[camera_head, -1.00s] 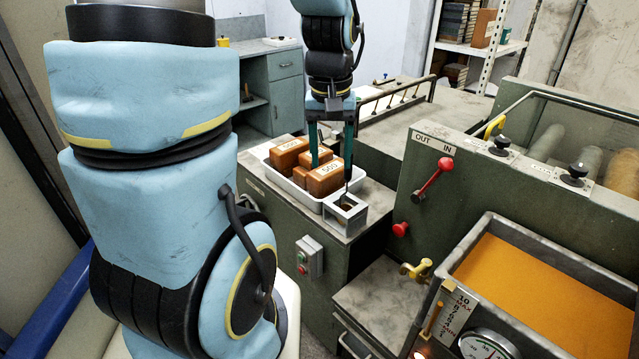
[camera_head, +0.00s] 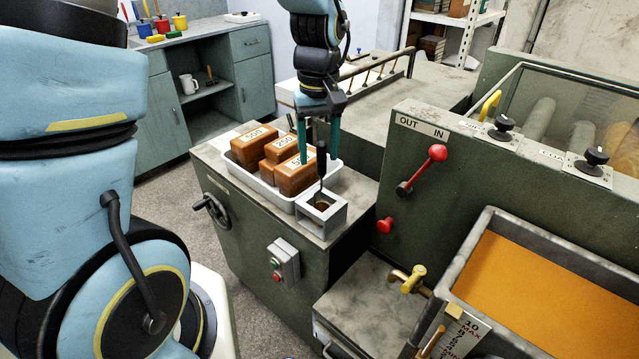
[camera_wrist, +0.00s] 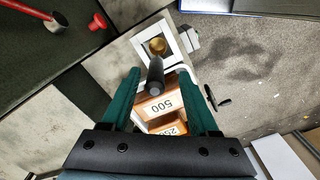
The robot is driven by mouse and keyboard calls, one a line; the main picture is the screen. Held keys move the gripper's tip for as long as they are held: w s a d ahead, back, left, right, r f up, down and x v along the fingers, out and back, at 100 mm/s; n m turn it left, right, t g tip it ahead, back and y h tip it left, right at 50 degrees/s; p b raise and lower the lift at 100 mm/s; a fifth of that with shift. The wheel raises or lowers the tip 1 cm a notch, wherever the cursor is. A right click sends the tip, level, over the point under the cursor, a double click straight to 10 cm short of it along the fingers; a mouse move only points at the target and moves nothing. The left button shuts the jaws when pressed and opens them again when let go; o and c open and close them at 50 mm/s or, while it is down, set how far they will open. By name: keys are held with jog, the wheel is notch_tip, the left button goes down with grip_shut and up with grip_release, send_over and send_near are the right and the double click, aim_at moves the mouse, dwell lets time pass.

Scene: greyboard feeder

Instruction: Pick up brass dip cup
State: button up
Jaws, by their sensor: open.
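The brass dip cup (camera_wrist: 157,45) sits in a square grey holder (camera_wrist: 172,42) in the wrist view, with its dark upright handle (camera_wrist: 155,76) pointing toward my camera. In the head view the handle (camera_head: 321,160) rises from the grey holder (camera_head: 337,212) at the front right end of a white tray; the cup's bowl is mostly hidden inside. My gripper (camera_head: 319,158) is above the holder, pointing down and open. In the wrist view its two teal fingers (camera_wrist: 158,75) stand on either side of the handle, with gaps visible.
The white tray (camera_head: 262,187) beside the holder carries several brown blocks marked with numbers. A red lever (camera_head: 437,153) and red knob (camera_head: 384,225) are on the green machine at right. An orange-filled trough (camera_head: 530,290) lies front right.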

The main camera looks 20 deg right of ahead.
aim_at(321, 176)
jog(key=shift+s+d+f+p, duration=0.15)
jog(key=shift+f+p, duration=0.25)
jog(key=shift+f, duration=0.9)
jog(key=shift+w+d+f+p, duration=0.1)
jog(key=shift+f+p, duration=0.3)
jog(key=shift+f, duration=0.9)
jog(key=shift+c, duration=0.3)
grip_shut()
